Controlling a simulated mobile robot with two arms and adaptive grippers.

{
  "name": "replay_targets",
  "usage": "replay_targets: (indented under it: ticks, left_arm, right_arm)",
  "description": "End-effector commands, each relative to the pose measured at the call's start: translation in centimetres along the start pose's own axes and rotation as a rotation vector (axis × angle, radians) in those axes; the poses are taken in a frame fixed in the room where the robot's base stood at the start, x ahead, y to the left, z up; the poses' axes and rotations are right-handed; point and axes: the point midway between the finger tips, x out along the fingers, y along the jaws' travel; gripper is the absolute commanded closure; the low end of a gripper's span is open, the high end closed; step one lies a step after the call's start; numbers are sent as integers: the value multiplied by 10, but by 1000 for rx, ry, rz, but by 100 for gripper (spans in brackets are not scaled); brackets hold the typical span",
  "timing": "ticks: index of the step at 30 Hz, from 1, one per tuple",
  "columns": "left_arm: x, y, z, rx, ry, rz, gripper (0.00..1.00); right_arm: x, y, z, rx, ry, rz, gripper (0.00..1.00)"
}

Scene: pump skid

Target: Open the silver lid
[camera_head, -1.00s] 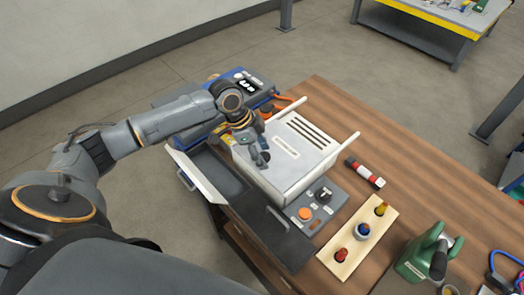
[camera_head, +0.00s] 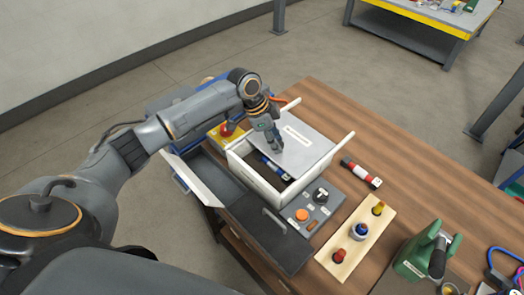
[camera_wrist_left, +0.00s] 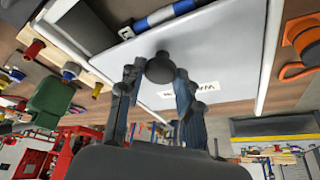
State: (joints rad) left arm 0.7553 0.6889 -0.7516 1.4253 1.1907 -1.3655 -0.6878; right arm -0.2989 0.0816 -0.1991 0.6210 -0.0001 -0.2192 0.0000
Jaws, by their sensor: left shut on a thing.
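The silver lid (camera_head: 312,152) is a flat plate with a white label on the white box (camera_head: 265,198). It sits partly back along two side rails, so the near part of the box is open. A blue and white cylinder (camera_head: 270,167) shows in the dark opening. It also shows in the wrist view (camera_wrist_left: 158,17). My left gripper (camera_head: 279,149) is above the lid's near part. In the wrist view its fingers (camera_wrist_left: 157,80) are closed around the lid's dark round knob (camera_wrist_left: 160,66). My right gripper is not in view.
A grey control panel with an orange button (camera_head: 301,215) stands at the box's near right. A red and white cylinder (camera_head: 361,174) lies to the right. An open grey drawer (camera_head: 271,242) projects in front.

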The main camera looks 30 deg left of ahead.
Motion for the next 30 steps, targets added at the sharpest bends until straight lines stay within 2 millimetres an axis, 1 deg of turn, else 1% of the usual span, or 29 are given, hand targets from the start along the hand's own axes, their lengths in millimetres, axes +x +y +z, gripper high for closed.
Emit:
replay_targets:
  ticks: [1,4,9,12,18,29,30]
  left_arm:
    - [7,-8,-9,-1,5,1,100]
    - [13,-23,-22,0,4,1,100]
    - [21,-42,-39,0,2,3,100]
    - [23,-49,-46,-1,1,3,100]
    - [25,-57,-54,-1,0,3,100]
    - [25,-58,-55,-1,0,5,100]
    - [25,-58,-54,-1,0,5,59]
  right_arm:
    - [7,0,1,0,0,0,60]
    - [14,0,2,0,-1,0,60]
    - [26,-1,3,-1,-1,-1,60]
    - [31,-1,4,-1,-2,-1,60]
    - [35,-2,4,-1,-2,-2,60]
    - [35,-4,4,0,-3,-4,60]
    - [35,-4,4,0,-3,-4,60]
